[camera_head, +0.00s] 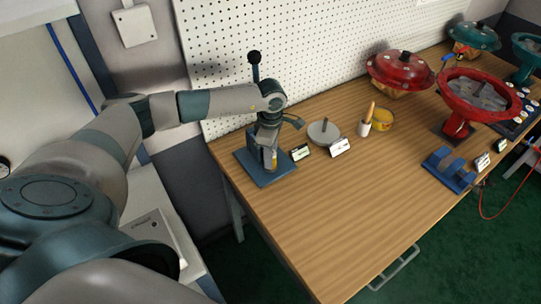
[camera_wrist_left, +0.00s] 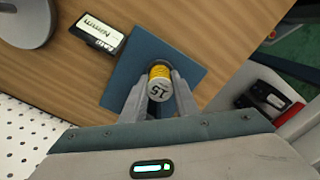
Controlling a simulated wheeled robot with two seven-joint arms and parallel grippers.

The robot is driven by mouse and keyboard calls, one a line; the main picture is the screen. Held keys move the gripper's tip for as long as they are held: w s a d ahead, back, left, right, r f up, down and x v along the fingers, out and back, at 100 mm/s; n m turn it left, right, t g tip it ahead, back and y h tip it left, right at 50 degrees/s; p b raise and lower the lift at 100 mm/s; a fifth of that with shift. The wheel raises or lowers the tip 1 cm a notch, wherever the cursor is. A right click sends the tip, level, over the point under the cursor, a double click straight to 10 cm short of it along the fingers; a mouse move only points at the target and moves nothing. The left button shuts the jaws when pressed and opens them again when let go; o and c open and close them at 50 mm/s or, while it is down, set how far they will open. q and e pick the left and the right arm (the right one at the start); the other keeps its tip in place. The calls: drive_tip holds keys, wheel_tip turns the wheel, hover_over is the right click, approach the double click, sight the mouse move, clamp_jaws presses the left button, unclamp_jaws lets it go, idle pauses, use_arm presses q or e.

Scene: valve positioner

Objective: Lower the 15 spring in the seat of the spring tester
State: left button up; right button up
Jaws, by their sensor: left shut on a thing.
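The spring tester has a blue base plate (camera_head: 246,164) near the left end of the bench and a black-knobbed lever (camera_head: 254,58) rising behind my arm. My left gripper (camera_head: 270,158) is over the plate, fingers pointing down. In the left wrist view, my left gripper (camera_wrist_left: 160,96) is shut on the 15 spring, a yellow-sided piece with a pale end marked "15" (camera_wrist_left: 160,88). The blue plate (camera_wrist_left: 128,82) lies beyond the spring. The spring and fingers hide the seat, so I cannot tell whether the spring touches it. My right gripper is not in view.
A small label (camera_head: 300,153) and a grey disc with a post (camera_head: 324,132) stand right of the tester. The front middle of the bench is clear.

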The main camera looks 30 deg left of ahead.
use_arm(q)
drive_tip(key=shift+f, duration=0.25)
drive_tip(key=o, duration=1.2)
drive_tip(key=shift+r, duration=0.15)
drive_tip(key=shift+w, duration=0.1)
drive_tip(key=shift+w+a+r+b, duration=0.15)
drive_tip(key=shift+r+b, duration=0.35)
drive_tip(key=shift+r, duration=0.3)
drive_tip(key=shift+s+d+r+b, duration=0.1)
drive_tip(key=shift+r+b, duration=0.7)
drive_tip(key=shift+r, duration=1.8)
drive_tip(key=shift+s+d+r+b, duration=0.1)
drive_tip(key=shift+r+b, duration=0.65)
drive_tip(key=shift+r, duration=1.85)
drive_tip(key=shift+s+d+r+b, duration=0.1)
drive_tip(key=shift+r+b, duration=0.7)
drive_tip(key=shift+r, duration=1.8)
